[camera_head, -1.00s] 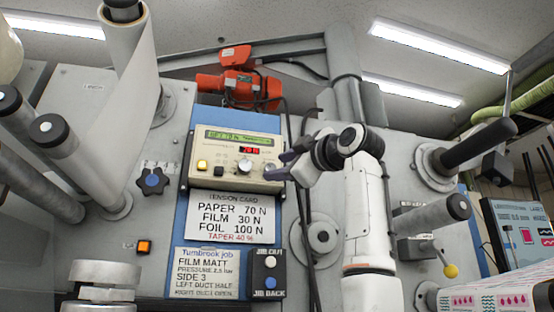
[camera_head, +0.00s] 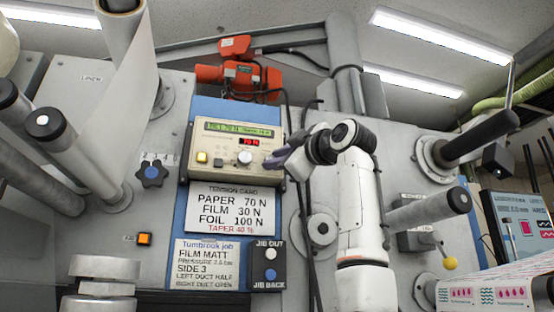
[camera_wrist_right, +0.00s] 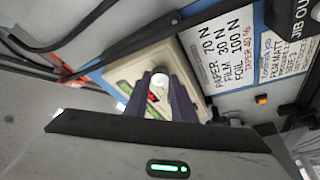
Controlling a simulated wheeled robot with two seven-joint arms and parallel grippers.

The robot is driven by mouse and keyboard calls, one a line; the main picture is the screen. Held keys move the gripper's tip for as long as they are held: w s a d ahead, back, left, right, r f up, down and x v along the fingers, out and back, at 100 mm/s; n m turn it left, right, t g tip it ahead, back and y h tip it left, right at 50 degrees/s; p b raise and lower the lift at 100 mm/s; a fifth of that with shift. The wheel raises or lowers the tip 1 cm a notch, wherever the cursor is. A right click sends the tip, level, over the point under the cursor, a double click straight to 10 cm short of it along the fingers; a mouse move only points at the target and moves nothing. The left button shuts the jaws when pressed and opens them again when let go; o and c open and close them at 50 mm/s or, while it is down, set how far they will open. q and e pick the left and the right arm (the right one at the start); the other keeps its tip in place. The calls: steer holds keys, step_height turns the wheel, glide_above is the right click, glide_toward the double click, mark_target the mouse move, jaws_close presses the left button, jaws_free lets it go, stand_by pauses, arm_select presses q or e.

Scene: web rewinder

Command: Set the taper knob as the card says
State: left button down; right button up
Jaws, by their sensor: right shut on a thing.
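The cream control panel (camera_head: 200,172) has a green text display (camera_head: 238,129), a red digit display (camera_head: 249,142) and a pale knob (camera_head: 246,158) below it. The small text is too blurred to read. The tension card (camera_head: 231,208) under it lists PAPER 70 N, FILM 30 N, FOIL 100 N and, in red, TAPER 40 %. My right gripper (camera_head: 269,162) is at the panel's lower right, shut on a small knob that its fingers mostly hide. In the right wrist view, a whitish round knob (camera_wrist_right: 160,82) shows between the fingertips. My left gripper is out of view.
A job card (camera_head: 206,264) and a jib switch box (camera_head: 267,263) sit below. Dark cables hang just right of the panel. Rollers (camera_head: 430,212) stick out on the right.

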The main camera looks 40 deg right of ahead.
steer(key=shift+f+m, duration=0.1)
steer(key=shift+m, duration=0.2)
steer(key=m+g+h, duration=0.2)
steer(key=m+h, duration=0.1)
steer(key=m, duration=0.7)
steer(key=a+m+g+h, duration=0.1)
steer(key=m+h, duration=0.3)
steer(key=m, duration=0.6)
steer(key=m+g+h, duration=0.3)
steer(key=m+h, duration=0.1)
steer(key=m, duration=0.5)
steer(key=shift+w+a+m+g, duration=0.3)
steer(key=shift+w+a+m, duration=0.05)
steer(key=shift+w+m, duration=0.05)
steer(key=shift+r+m+g, duration=0.2)
steer(key=shift+m+g, duration=0.3)
steer(key=shift+m, duration=0.8)
steer(key=o, duration=1.1)
steer(key=shift+m, duration=0.3)
steer(key=shift+c, duration=0.2)
